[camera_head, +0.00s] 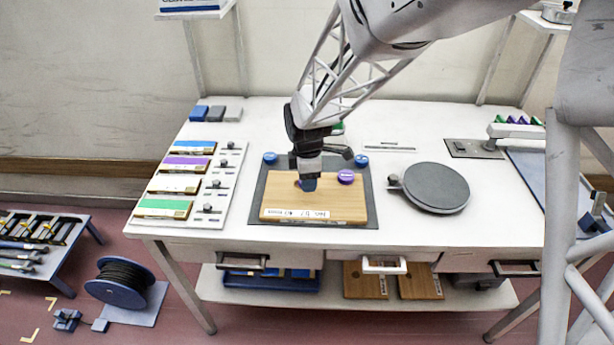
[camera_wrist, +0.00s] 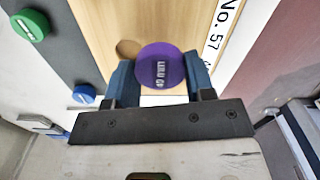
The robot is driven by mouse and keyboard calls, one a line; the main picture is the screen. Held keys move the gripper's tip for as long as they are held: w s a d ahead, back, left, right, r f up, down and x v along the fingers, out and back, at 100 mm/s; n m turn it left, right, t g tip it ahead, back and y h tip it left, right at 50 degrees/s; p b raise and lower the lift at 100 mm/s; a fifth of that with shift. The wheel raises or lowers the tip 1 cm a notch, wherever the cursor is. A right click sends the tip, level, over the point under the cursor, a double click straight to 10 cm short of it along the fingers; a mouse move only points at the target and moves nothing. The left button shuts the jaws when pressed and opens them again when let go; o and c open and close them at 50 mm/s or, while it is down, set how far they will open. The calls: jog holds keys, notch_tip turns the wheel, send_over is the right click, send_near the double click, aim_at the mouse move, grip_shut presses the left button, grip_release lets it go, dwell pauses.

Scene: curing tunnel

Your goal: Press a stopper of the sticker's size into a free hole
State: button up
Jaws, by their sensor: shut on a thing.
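A wooden board (camera_head: 315,205) lies on a dark grey mat (camera_head: 258,190), with a label strip (camera_head: 302,214) along its front edge. In the wrist view the board (camera_wrist: 108,18) shows its label (camera_wrist: 214,40) and a round empty hole (camera_wrist: 128,48) beside the held stopper. Whether this stopper touches the board is hard to tell. Another purple stopper (camera_head: 346,176) sits at the board's back right; its base is unclear.
Blue stoppers (camera_head: 270,157) (camera_head: 361,160) stand by the mat's back edge, and a green one (camera_head: 338,128) is further back. A round grey disc (camera_head: 436,187) stands to the right. A white panel with coloured strips (camera_head: 164,208) is on the left.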

dwell(0.3)
jog(key=w+r, duration=0.1)
jog(key=w+a+r, duration=0.2)
jog(key=w+r, duration=0.1)
dwell(0.3)
jog(key=shift+f, duration=0.25)
jog(key=shift+f, duration=3.05)
jog(key=shift+f, duration=0.8)
dwell(0.7)
jog(key=o, duration=1.4)
jog(key=shift+r, duration=0.2)
notch_tip(320, 180, up, 7)
jog(key=shift+f, duration=0.2)
dwell(0.4)
